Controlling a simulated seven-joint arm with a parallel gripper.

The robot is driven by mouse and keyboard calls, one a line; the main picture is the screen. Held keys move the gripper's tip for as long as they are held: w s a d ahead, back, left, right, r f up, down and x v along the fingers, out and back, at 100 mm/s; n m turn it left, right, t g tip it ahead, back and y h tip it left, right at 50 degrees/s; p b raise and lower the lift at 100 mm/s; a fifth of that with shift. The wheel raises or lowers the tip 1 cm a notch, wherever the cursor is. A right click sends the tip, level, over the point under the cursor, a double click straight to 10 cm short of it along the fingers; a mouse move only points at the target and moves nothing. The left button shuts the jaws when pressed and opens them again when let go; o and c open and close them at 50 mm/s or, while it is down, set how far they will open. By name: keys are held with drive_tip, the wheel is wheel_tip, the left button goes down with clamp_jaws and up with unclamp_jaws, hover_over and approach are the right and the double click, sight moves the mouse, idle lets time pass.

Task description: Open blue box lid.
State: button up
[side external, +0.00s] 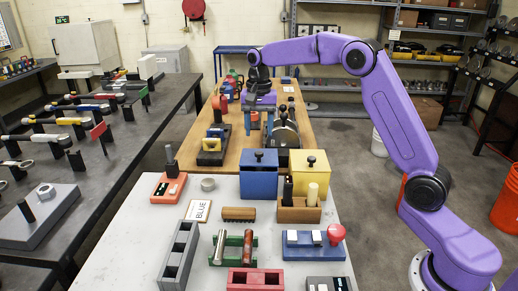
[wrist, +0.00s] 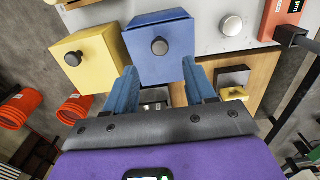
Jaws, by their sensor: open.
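The blue box (side external: 258,183) stands at the back of the white table, with a flat blue lid and a dark round knob (side external: 259,155) on top. The lid looks closed. In the wrist view the blue box (wrist: 160,50) is at upper centre, its knob (wrist: 160,46) facing the camera. My gripper (side external: 262,97) is behind and above the box in the side view, apart from it. In the wrist view my gripper's blue fingers (wrist: 160,88) are spread wide with nothing between them, just below the box in the picture.
A yellow box (side external: 308,172) with a dark knob stands close to the right of the blue box. A wooden holder (side external: 300,212) is in front. A red block with a dark post (side external: 170,183) and a "BLUE" card (side external: 198,210) lie to the left. A wooden bench (side external: 225,160) extends behind.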

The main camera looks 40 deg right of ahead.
sight(259, 152)
wheel_tip(259, 152, down, 7)
drive_tip(key=shift+f, duration=0.1)
idle(0.4)
clamp_jaws()
